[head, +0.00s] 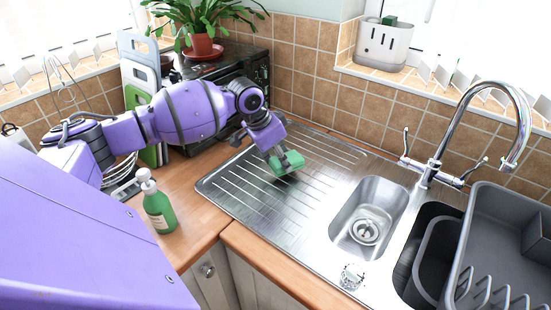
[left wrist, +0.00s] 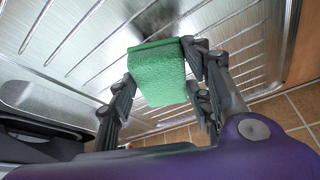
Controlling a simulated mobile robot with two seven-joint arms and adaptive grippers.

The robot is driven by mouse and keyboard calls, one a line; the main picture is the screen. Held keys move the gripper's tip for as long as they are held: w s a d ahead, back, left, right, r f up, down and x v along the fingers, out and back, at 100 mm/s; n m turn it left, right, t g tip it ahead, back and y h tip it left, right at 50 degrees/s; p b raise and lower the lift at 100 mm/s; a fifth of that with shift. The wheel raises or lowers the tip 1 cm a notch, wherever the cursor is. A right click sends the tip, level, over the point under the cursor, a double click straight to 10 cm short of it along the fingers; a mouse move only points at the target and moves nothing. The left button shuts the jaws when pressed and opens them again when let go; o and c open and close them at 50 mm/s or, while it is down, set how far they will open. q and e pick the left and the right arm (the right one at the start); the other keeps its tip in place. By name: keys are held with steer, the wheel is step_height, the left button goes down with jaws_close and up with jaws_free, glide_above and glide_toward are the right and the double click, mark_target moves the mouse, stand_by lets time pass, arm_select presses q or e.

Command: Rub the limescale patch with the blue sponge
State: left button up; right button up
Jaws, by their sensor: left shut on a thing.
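My left gripper (head: 281,158) is shut on a green sponge (head: 288,163), low over the ribbed steel drainer (head: 240,190). In the left wrist view the sponge (left wrist: 160,75) sits between the two fingers of the gripper (left wrist: 158,88). The sponge looks green, and I see no blue sponge. A dark shadow or reflection lies on the steel near it. I cannot tell whether the sponge touches the drainer. I cannot make out a limescale patch for certain. My right gripper is not in view.
A green pump bottle (head: 159,208) stands on the worktop left of the drainer. The chrome tap (head: 432,165) and grey dish rack (head: 485,230) are to the right, beyond the small basin (head: 350,235). A clear, glass-like object (head: 352,277) is at the front edge.

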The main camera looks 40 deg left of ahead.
arm_select(q)
steer(key=shift+s+r, duration=0.15)
steer(key=shift+r, duration=0.7)
steer(key=shift+r+p, duration=1.15)
steer(key=shift+r, duration=0.75)
steer(key=shift+f, duration=0.2)
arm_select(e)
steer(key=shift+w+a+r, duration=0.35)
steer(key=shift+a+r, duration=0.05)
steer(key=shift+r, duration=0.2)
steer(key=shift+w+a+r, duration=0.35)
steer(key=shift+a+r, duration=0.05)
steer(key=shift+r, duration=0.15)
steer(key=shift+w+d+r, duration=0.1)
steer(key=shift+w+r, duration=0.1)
